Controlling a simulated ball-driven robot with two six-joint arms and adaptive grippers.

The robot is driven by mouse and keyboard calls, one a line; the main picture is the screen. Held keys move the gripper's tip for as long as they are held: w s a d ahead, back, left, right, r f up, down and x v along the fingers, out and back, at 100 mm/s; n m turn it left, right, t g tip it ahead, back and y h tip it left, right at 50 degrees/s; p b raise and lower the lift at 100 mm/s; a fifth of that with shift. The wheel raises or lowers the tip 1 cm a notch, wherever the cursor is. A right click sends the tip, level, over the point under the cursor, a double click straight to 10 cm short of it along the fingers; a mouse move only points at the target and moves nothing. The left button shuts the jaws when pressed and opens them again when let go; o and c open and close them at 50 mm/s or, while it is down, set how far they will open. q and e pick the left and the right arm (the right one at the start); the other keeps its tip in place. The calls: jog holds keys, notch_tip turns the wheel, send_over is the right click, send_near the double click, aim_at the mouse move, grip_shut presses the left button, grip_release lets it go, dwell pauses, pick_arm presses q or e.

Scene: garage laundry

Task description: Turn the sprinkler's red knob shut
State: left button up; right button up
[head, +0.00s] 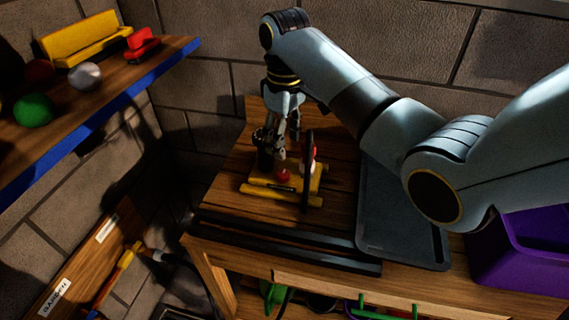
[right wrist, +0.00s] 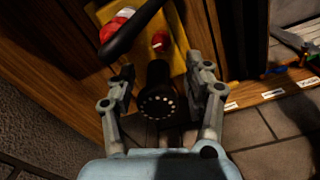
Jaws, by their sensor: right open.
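The sprinkler (head: 270,196) has a yellow base and stands on the wooden bench. Its small red knob (head: 284,174) sits low on the base; it also shows in the right wrist view (right wrist: 160,41), with a pale mark. My right gripper (head: 279,145) points down just above the sprinkler, beside its dark nozzle. In the right wrist view its two fingers are open on either side of the black nozzle head (right wrist: 160,104) with white holes. The red knob lies beyond the fingertips. I cannot tell whether a finger touches the nozzle. My left gripper is not in view.
A dark curved bar (head: 307,170) stands upright at the sprinkler's right. A grey tray (head: 400,247) and purple bin (head: 515,255) lie farther right. Black rails (head: 285,240) cross the bench front. A blue-edged shelf (head: 100,115) with balls is at left; the block wall is behind.

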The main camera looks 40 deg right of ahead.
send_over(285, 175)
notch_tip(285, 175, down, 5)
jog(key=shift+f, duration=0.15)
notch_tip(285, 175, down, 4)
jog(key=shift+d+r+b, duration=0.1)
jog(key=shift+r+b, duration=0.1)
jog(key=shift+b, duration=0.15)
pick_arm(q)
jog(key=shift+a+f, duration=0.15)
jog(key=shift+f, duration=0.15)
pick_arm(e)
jog(key=shift+f, duration=0.35)
jog(key=shift+c, duration=0.4)
grip_shut()
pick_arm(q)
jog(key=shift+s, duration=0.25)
